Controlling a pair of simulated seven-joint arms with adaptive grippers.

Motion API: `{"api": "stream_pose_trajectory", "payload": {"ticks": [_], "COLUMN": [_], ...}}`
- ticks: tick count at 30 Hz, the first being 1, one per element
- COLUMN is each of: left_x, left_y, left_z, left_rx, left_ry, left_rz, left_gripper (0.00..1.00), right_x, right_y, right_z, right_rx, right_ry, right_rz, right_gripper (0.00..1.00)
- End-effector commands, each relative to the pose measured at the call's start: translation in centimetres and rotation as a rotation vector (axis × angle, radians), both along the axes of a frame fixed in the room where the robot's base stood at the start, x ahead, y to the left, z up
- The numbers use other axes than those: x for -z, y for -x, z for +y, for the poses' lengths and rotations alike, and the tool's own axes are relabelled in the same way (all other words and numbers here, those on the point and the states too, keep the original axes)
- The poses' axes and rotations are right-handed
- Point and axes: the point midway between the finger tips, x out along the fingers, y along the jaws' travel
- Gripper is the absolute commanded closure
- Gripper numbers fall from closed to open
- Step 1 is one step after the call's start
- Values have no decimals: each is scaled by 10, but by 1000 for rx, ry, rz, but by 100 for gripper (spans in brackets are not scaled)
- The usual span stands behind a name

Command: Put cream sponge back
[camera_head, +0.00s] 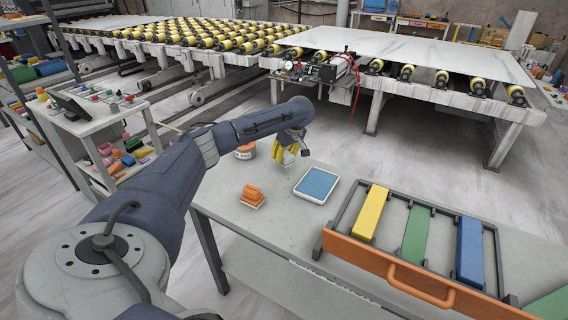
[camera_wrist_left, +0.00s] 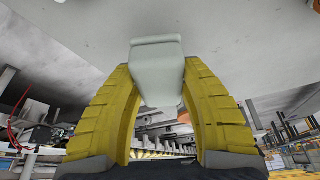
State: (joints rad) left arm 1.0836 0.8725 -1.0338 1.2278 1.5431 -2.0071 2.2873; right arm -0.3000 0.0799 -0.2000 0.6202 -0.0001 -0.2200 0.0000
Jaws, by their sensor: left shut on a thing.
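My left gripper (camera_head: 283,152) has yellow fingers and is near the far left edge of the grey table. In the left wrist view, its fingers close on a pale cream-grey block, the cream sponge (camera_wrist_left: 157,75), which sticks out past the fingertips. In the head view, the sponge (camera_head: 289,158) shows as a small pale patch by the fingers. I cannot tell whether it touches the table. My right gripper is not in view.
An orange block on a pale base (camera_head: 252,197) and a blue pad in a white tray (camera_head: 317,185) lie near the gripper. An orange-fronted rack (camera_head: 395,274) holds yellow, green and blue blocks. Bare tabletop (camera_head: 270,240) lies in front.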

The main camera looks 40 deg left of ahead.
Motion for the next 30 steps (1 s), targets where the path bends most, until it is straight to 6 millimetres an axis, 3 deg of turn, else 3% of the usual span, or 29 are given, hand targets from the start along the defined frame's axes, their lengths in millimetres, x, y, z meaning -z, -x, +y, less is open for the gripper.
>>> {"api": "stream_pose_trajectory", "payload": {"ticks": [9, 24, 25, 30], "left_x": [36, 42, 41, 41], "left_y": [1, 0, 0, 0], "left_z": [0, 0, 0, 0], "left_rx": [-1, 0, 0, 0], "left_ry": [0, 1, 1, 1], "left_rz": [2, 1, 1, 1], "left_gripper": [90, 90, 54, 37], "right_x": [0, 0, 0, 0], "right_y": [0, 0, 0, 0], "right_z": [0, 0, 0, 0], "right_rx": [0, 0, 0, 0], "right_ry": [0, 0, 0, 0], "right_rz": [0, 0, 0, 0], "right_gripper": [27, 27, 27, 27]}}
